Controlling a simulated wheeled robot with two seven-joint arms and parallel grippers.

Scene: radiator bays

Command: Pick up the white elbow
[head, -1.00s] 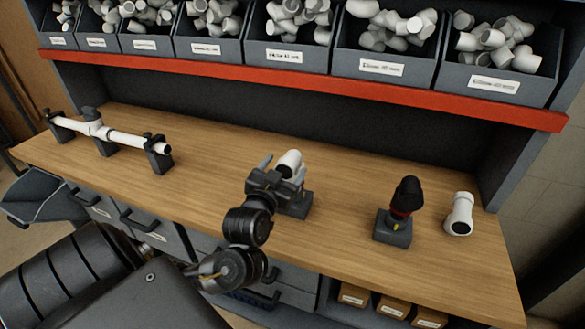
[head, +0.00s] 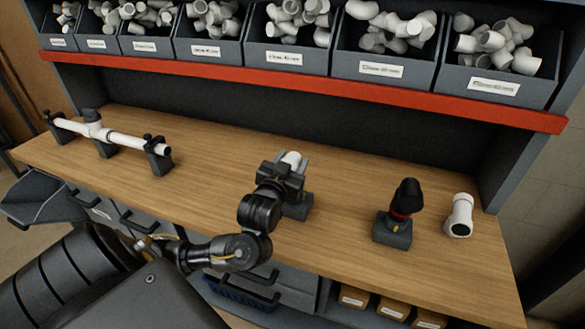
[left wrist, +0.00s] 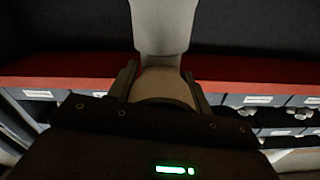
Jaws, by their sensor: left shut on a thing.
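The white elbow (head: 293,157) is at the dark holder block (head: 299,207) near the middle of the bench. My left gripper (head: 290,163) is shut on it, with a finger on each side. In the left wrist view the pale fitting (left wrist: 162,30) runs up between the two fingers (left wrist: 165,84). My gripper hides most of the elbow in the head view, and I cannot tell whether it is clear of the block. My right gripper is not in view.
A red-and-black tool (head: 404,198) stands in a block to the right. Another white fitting (head: 459,215) stands beyond it. A white pipe (head: 125,139) rests on clamps at left. Bins of fittings (head: 381,62) sit above a red shelf edge (head: 330,88).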

